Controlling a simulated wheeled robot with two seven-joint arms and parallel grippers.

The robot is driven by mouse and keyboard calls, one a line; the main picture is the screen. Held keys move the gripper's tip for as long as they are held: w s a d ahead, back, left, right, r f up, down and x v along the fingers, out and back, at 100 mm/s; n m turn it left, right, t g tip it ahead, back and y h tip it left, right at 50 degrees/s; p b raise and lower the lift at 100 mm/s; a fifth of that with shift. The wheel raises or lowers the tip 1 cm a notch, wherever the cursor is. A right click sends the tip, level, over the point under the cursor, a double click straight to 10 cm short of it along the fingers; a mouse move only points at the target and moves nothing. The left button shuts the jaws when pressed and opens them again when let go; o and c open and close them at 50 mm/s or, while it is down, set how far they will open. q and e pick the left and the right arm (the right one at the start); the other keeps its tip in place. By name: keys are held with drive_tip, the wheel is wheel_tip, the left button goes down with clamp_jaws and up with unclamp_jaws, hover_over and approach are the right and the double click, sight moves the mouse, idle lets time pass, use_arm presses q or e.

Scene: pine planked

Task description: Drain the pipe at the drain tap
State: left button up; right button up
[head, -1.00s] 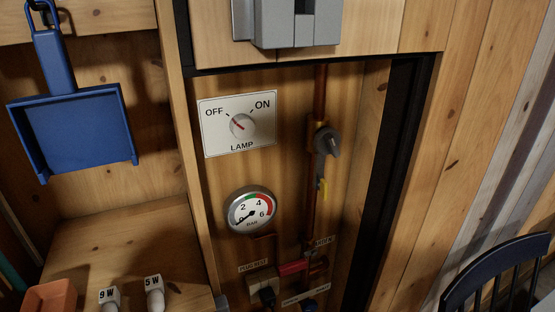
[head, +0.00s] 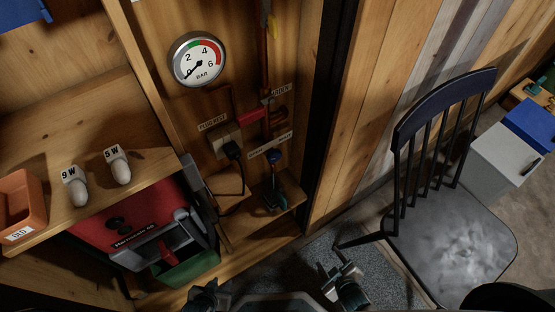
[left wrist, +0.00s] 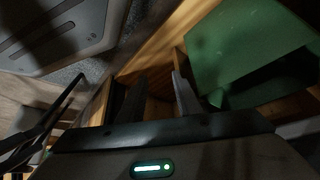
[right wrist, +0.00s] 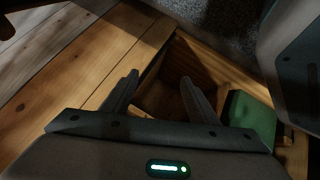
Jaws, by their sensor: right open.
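The copper pipe (head: 264,75) runs down the back of the right-hand cabinet bay. A red fitting (head: 252,116) sits on it by a small label. Lower down, a small blue part (head: 273,156) hangs below another label; I cannot tell whether it is the drain tap. The pressure gauge (head: 200,60) has its needle near 0. My left gripper (head: 205,296) is at the bottom of the head view, its fingers apart and empty in the left wrist view (left wrist: 158,95). My right gripper (head: 345,275) is right of it, open and empty, also in the right wrist view (right wrist: 158,92).
A dark item (head: 273,195) stands on the low shelf. A red case (head: 130,235) and green box (head: 190,265) are left. A black chair (head: 450,230) stands right. The shelf holds two bulbs (head: 118,165).

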drive_tip(key=w+a+r+n+t+y+b, duration=0.1)
drive_tip(key=w+r+n+t+b, duration=0.2)
drive_tip(key=r+n, duration=0.5)
drive_tip(key=w+a+r+n+t+y+b, duration=0.1)
drive_tip(key=w+r+n+t, duration=0.1)
drive_tip(key=w+r+n, duration=0.4)
use_arm(q)
drive_tip(key=s+a+r+g+b, duration=0.1)
drive_tip(key=r+b, duration=0.1)
drive_tip(key=r, duration=0.3)
drive_tip(key=s+a+r+g+y+b, duration=0.1)
drive_tip(key=s+a+r+g+b, duration=0.1)
drive_tip(key=r, duration=0.4)
drive_tip(key=shift+a, duration=0.2)
use_arm(e)
drive_tip(key=s+a+r+n+t+y, duration=0.1)
drive_tip(key=a+r+n+y, duration=0.1)
drive_tip(key=r+n, duration=0.7)
drive_tip(key=s+a+r+n+y, duration=0.2)
drive_tip(key=a+r+n+y, duration=0.1)
drive_tip(key=r+n, duration=0.6)
drive_tip(key=shift+s+a+n+t+y, duration=0.2)
drive_tip(key=shift+s+n+t+y, duration=0.15)
drive_tip(key=shift+n, duration=0.75)
use_arm(q)
drive_tip(key=shift+f, duration=0.15)
use_arm(e)
drive_tip(key=shift+w, duration=0.2)
